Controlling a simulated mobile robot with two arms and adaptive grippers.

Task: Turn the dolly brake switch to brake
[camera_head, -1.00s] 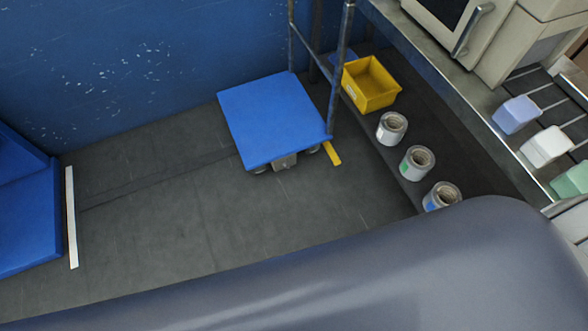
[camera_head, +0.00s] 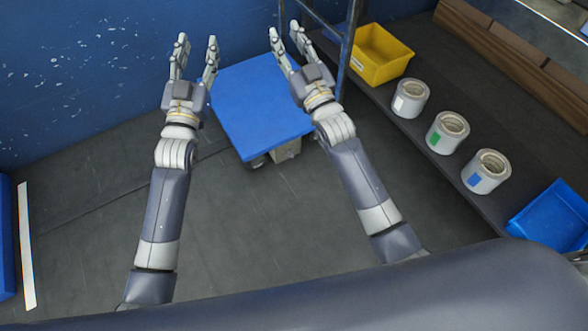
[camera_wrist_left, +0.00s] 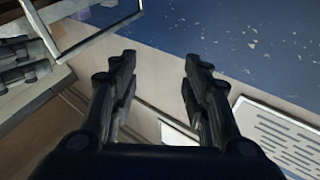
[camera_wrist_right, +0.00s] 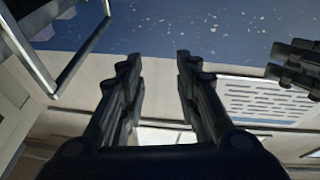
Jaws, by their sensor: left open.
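The dolly has a blue platform (camera_head: 258,112) and stands on the dark floor. A grey box (camera_head: 287,150), which may carry the brake switch, sits under its near edge; no switch or its setting can be made out. My left gripper (camera_head: 196,42) is raised, left of the dolly's far part in the picture, open and empty. My right gripper (camera_head: 284,30) appears over the dolly's far edge, beside its metal handle frame (camera_head: 346,60), also open and empty. Both wrist views show spread fingers with nothing between them, and neither clearly shows the grey box.
A dark shelf at right bears a yellow bin (camera_head: 380,55), several rolls such as the green-marked one (camera_head: 447,132), and a blue bin (camera_head: 552,218). A blue wall (camera_head: 80,70) stands behind. The floor (camera_head: 265,225) in front of the dolly is clear.

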